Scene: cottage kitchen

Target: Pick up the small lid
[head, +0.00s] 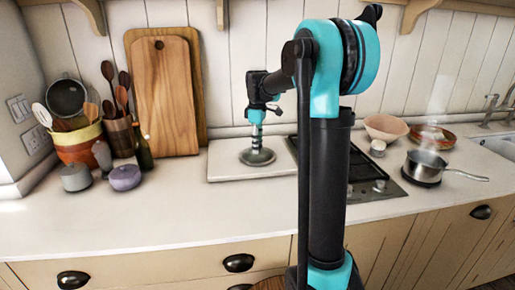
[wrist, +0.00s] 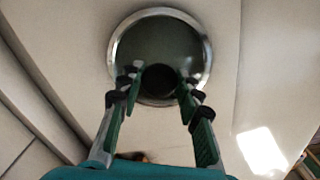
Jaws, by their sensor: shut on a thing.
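The small lid (head: 257,158) is round with a dark top and a pale metal rim. In the head view it is level, at or just above a white board on the counter; I cannot tell whether it touches. In the wrist view the lid (wrist: 160,32) shows its shiny rim and a dark round knob in the middle. My gripper (head: 257,143) points straight down over the lid. In the wrist view my gripper (wrist: 160,84) has its fingers on either side of the knob, shut on it.
The white board (head: 225,162) lies left of the black hob (head: 385,187). A steaming saucepan (head: 426,167) and bowls stand at the right. A wooden cutting board (head: 163,95), a utensil pot (head: 78,145) and small pots (head: 124,178) stand at the left. The front counter is clear.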

